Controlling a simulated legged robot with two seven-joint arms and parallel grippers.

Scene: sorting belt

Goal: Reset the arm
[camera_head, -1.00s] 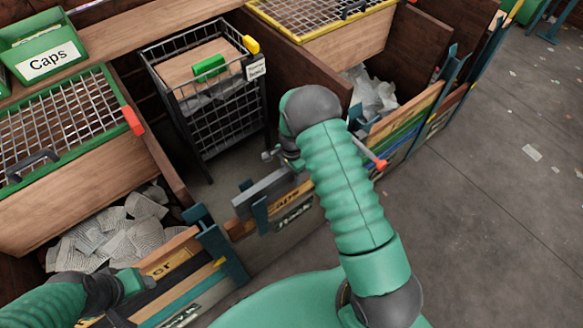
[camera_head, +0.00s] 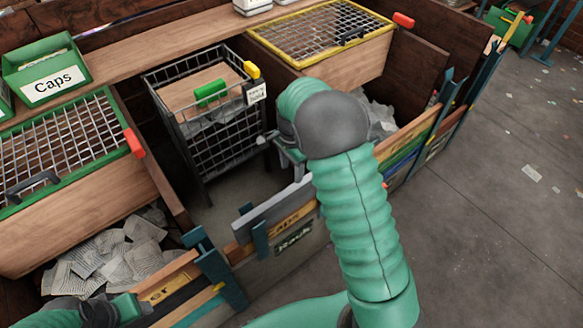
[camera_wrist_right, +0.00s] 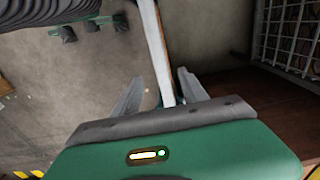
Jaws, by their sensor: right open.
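My right arm comes up from the bottom of the head view and bends at a large grey joint. Its gripper (camera_head: 280,146) is partly hidden behind that joint, above the low front boards of the bays. In the right wrist view my right gripper (camera_wrist_right: 158,88) has its two grey fingers spread apart. A thin pale board edge (camera_wrist_right: 155,45) runs up between them in the picture; I cannot tell whether they touch it. My left gripper (camera_head: 128,306) shows only in part at the lower left, and its fingertips cannot be made out.
A black wire cart (camera_head: 215,148) holding a wooden box stands in the middle bay. Grey front boards (camera_head: 272,208) close that bay. A green-framed mesh lid (camera_head: 65,130) is left, a yellow-framed one (camera_head: 320,28) at the back. Crumpled paper (camera_head: 105,255) lies lower left. Open floor (camera_head: 480,220) is right.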

